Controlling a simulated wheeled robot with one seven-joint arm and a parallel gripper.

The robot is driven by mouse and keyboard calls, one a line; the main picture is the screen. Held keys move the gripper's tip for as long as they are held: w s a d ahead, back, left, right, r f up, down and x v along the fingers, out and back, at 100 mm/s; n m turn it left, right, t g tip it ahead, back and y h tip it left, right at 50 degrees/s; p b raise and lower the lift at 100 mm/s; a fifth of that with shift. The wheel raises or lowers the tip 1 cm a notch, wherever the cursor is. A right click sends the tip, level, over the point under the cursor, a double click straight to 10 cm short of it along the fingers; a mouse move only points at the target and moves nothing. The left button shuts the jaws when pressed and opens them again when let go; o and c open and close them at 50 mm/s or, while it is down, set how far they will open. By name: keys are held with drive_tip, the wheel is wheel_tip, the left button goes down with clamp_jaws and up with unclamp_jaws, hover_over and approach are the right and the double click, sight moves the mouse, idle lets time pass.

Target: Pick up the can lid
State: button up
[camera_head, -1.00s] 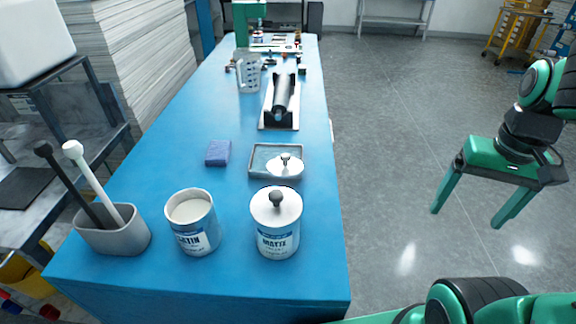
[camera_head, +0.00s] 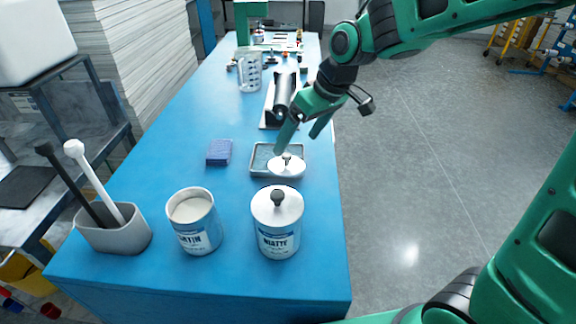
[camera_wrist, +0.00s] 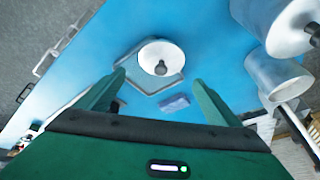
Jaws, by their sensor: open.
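A round white can lid (camera_head: 287,168) with a grey knob lies on a shallow grey tray (camera_head: 252,163) near the table's right edge. The lid also shows in the wrist view (camera_wrist: 150,52), at top centre. My gripper (camera_head: 298,143) is open and empty, with its fingers pointing down above the tray's far side. In the wrist view the two fingertips (camera_wrist: 160,80) are spread on either side of the tray, apart from the lid. An open SATIN can (camera_head: 197,228) holds white content. A MATTE can (camera_head: 276,235) has a knobbed lid on it.
A blue sponge (camera_head: 219,152) lies left of the tray. A grey holder (camera_head: 120,236) with two rods stands at the near left corner. A roller (camera_head: 284,88) on a stand and a measuring jug (camera_head: 249,73) stand farther back. The left-middle of the blue table (camera_head: 185,125) is clear.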

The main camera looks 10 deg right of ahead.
sight(288, 155)
drive_tip(key=x, duration=0.3)
drive_tip(key=shift+f, duration=0.3)
drive_tip(key=shift+a+x, duration=0.2)
drive_tip(key=shift+x, duration=2.35)
drive_tip(key=shift+w+r, duration=0.1)
drive_tip(key=shift+w, duration=0.05)
drive_tip(key=c, duration=0.8)
